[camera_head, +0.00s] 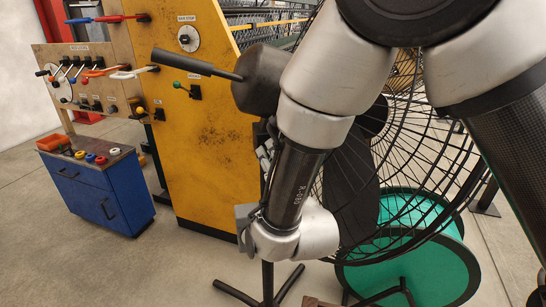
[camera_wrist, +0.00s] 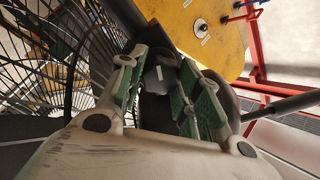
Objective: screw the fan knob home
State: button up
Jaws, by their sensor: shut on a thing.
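The black pedestal fan stands close in front of me, with its wire cage (camera_head: 440,185) behind my arm and its dark motor housing (camera_head: 262,78) at upper centre. My gripper (camera_wrist: 158,64) shows in the wrist view with green-padded fingers on either side of a dark part below the housing. This part appears to be the fan knob (camera_wrist: 156,78), and my gripper is shut on it. The fingers hide most of it, and its thread and seating cannot be seen. In the head view my wrist hides the knob; only a little of my gripper (camera_head: 264,158) shows beside the fan pole.
A yellow machine panel (camera_head: 205,145) with a dial and a green-knobbed lever stands behind the fan, left. A lever board (camera_head: 90,75) and a blue cabinet (camera_head: 105,200) are farther left. A green spool (camera_head: 425,275) stands low at right. Floor at lower left is clear.

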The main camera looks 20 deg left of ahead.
jog(key=m+h, duration=0.1)
jog(key=m, duration=0.7)
jog(key=m+h, duration=0.1)
jog(key=m, duration=1.7)
jog(key=shift+s+a+f+t+h, duration=0.1)
jog(key=shift+t+h, duration=0.2)
jog(key=shift+h, duration=0.1)
jog(key=o, duration=1)
jog(key=shift+o, duration=0.2)
